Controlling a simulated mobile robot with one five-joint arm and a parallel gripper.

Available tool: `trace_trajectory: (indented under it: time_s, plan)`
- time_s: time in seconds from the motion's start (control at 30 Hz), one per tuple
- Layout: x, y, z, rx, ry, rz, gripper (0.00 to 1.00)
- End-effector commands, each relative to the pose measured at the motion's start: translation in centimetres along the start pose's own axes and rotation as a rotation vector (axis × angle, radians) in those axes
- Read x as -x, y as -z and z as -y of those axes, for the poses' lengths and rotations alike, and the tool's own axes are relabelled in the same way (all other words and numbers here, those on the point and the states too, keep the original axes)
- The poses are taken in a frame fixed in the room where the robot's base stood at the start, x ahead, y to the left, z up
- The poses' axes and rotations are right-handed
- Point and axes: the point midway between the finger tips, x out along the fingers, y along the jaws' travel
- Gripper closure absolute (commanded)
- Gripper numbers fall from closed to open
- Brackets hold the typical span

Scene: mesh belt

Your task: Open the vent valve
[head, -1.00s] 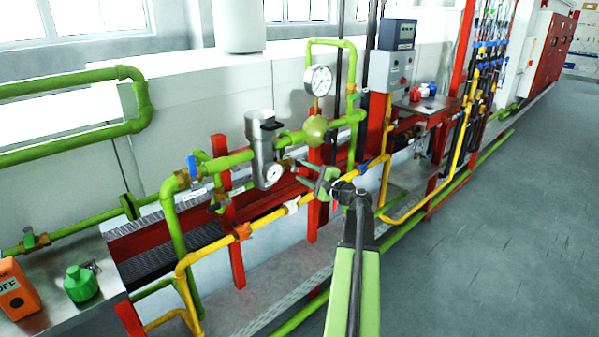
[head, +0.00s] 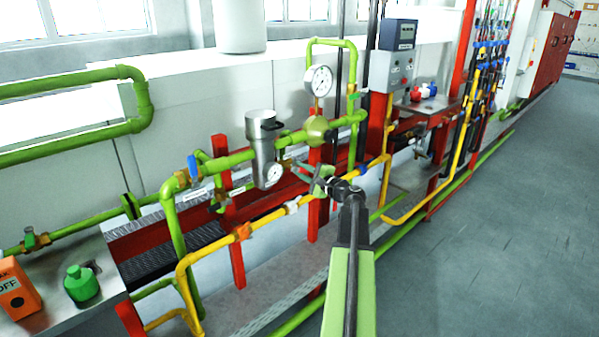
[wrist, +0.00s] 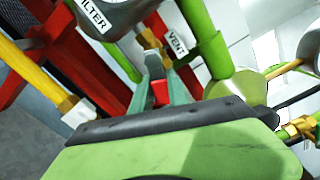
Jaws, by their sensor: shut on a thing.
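My gripper (head: 307,172) is at the green pipe run, low and just left of the round green regulator (head: 316,129). In the wrist view, the teal fingers of my gripper (wrist: 160,78) are shut on a small red handle (wrist: 160,94), which shows between them. A brass fitting (wrist: 149,40) sits just beyond the fingertips, beside a white VENT label (wrist: 176,43). The red handle looks like the vent valve's; its exact angle is mostly hidden by the fingers. In the head view the handle is too small to make out.
The grey filter housing (head: 262,148) with a small gauge hangs left of my gripper. A pressure gauge (head: 319,80) stands above the regulator. A yellow pipe (head: 270,216) and red posts (head: 316,216) are close below. The floor (head: 480,220) to the right is clear.

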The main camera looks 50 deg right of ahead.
Motion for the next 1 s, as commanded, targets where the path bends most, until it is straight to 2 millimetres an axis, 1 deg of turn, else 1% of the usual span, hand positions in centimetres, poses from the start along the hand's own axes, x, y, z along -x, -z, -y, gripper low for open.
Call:
trace_trajectory:
  time_s: [0.07,0.13,0.3,0.4,0.5,0.73,0.77,0.8,0.9,1.0]
  plan:
    - [0.0,0.0,0.1,0.023,-0.001,0.000,1.00]
    - [0.0,-0.1,0.5,0.084,-0.001,0.000,1.00]
    - [0.1,-0.2,1.3,0.295,-0.001,0.000,1.00]
    - [0.1,-0.3,1.5,0.373,-0.001,0.000,1.00]
    - [0.1,-0.2,1.5,0.400,-0.001,-0.001,1.00]
    - [0.1,-0.2,1.4,0.398,0.000,-0.001,1.00]
    - [0.1,-0.2,1.5,0.398,0.000,-0.001,0.76]
    - [0.1,-0.2,1.5,0.398,0.000,-0.001,0.71]
    - [0.1,-0.2,1.5,0.397,0.000,-0.002,0.58]
    - [0.1,-0.2,1.5,0.397,0.000,-0.002,0.58]
